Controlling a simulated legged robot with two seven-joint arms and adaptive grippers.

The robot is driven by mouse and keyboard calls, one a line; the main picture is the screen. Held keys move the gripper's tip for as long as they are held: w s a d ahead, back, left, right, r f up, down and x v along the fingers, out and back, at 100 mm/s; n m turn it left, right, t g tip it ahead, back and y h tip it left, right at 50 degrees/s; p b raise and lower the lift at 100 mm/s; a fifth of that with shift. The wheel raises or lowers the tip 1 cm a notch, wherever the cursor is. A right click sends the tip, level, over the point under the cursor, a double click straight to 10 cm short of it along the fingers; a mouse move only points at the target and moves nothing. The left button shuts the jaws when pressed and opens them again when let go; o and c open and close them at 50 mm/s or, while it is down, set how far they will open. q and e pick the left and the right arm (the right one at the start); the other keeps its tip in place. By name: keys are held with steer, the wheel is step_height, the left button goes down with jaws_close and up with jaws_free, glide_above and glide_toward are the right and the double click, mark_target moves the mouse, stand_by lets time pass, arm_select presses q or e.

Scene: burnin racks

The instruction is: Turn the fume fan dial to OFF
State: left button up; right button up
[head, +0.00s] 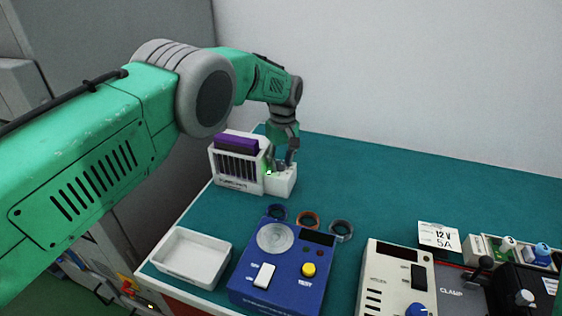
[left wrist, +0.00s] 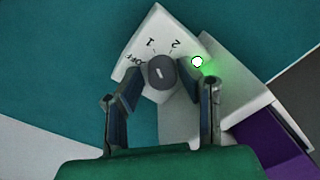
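The fume fan dial (left wrist: 162,72) is a dark round knob with a short pale mark, on a white panel printed OFF, 1 and 2. I cannot tell for sure which label the mark points at. A green lamp (left wrist: 197,61) glows beside it. In the head view, the white fan unit (head: 236,184) stands at the table's far left corner. My left gripper (head: 281,163) is over its right part, hiding the dial there. In the left wrist view, my left gripper (left wrist: 161,78) has its fingers apart on either side of the dial; contact is unclear. My right gripper is not in view.
In front lie a white tray (head: 192,259), a blue tester box (head: 301,257) and several tape rings (head: 309,220). A beige box (head: 398,262), a 12 V 5A card (head: 439,236) and a clamp fixture (head: 455,285) are at right. The teal table's back middle is clear.

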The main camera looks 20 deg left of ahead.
arm_select(q)
jaws_close()
steer(key=shift+n, duration=0.3)
steer(key=shift+n+b, duration=0.5)
steer(key=shift+b, duration=0.05)
steer(key=shift+n+b, duration=0.4)
steer(key=shift+n, duration=0.8)
steer(key=n, duration=0.2)
steer(key=shift+r+n, duration=0.1)
steer(key=shift+n, duration=0.2)
steer(key=shift+r+n, duration=0.1)
steer(key=shift+n, duration=1.5)
steer(key=shift+h, duration=0.3)
